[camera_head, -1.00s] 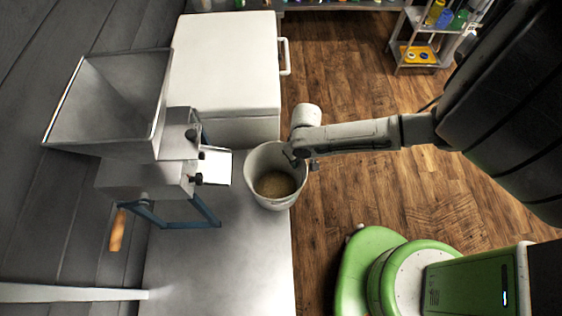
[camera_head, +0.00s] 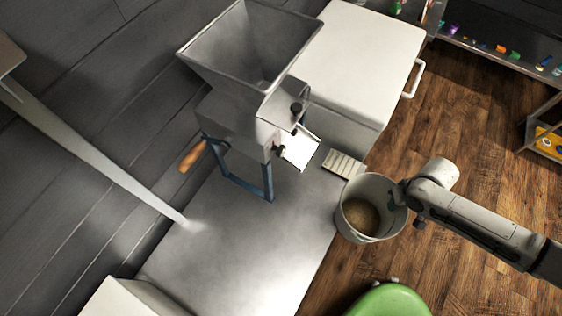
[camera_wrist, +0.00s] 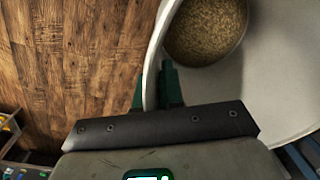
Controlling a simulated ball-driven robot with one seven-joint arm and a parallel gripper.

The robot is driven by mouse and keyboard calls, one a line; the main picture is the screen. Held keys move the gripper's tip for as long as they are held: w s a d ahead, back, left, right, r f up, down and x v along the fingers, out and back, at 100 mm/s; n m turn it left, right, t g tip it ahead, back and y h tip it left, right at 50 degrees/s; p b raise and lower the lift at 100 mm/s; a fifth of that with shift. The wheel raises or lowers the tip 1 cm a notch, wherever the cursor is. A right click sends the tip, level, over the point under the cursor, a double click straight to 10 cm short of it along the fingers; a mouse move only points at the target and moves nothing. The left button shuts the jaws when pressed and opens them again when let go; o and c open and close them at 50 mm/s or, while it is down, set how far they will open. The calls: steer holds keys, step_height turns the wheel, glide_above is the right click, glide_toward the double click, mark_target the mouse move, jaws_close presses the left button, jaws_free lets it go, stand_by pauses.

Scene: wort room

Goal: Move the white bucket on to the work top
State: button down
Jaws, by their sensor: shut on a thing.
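The white bucket (camera_head: 352,224) is upright, with brown grain in the bottom. My gripper (camera_head: 408,204) is shut on the bucket's right rim. The wrist view shows the bucket (camera_wrist: 275,85) large at the right, its wall between the fingers of my gripper (camera_wrist: 158,92). The grey metal work top (camera_head: 235,240) lies to the left of the bucket. In the head view the bucket overlaps the work top's right edge. I cannot tell whether it touches the top or hangs just above it.
A grain mill (camera_head: 245,115) with a big hopper and a wooden crank handle stands on the work top. A white chest (camera_head: 355,65) with a side handle is behind. The work top's front part is clear. Wooden floor (camera_head: 460,130) lies right.

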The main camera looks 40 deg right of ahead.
steer(key=w+a+n, duration=0.3)
steer(key=a+n, duration=0.2)
steer(key=a, duration=1.5)
steer(key=w+a+r+n+g+p, duration=0.1)
steer(key=a+r+n, duration=0.3)
steer(key=a, duration=0.6)
steer(key=w+a+r+n, duration=0.1)
steer(key=a+r+n, duration=0.1)
steer(key=a+r, duration=0.6)
steer(key=w+a+f, duration=0.2)
steer(key=w+f, duration=0.4)
steer(key=f, duration=0.1)
steer(key=w+a+f, duration=0.3)
steer(key=w+f, duration=0.4)
steer(key=shift+a+f, duration=0.3)
steer(key=c, duration=1.7)
jaws_free()
steer(key=shift+f, duration=0.1)
steer(key=o, duration=0.4)
steer(key=shift+o, duration=0.2)
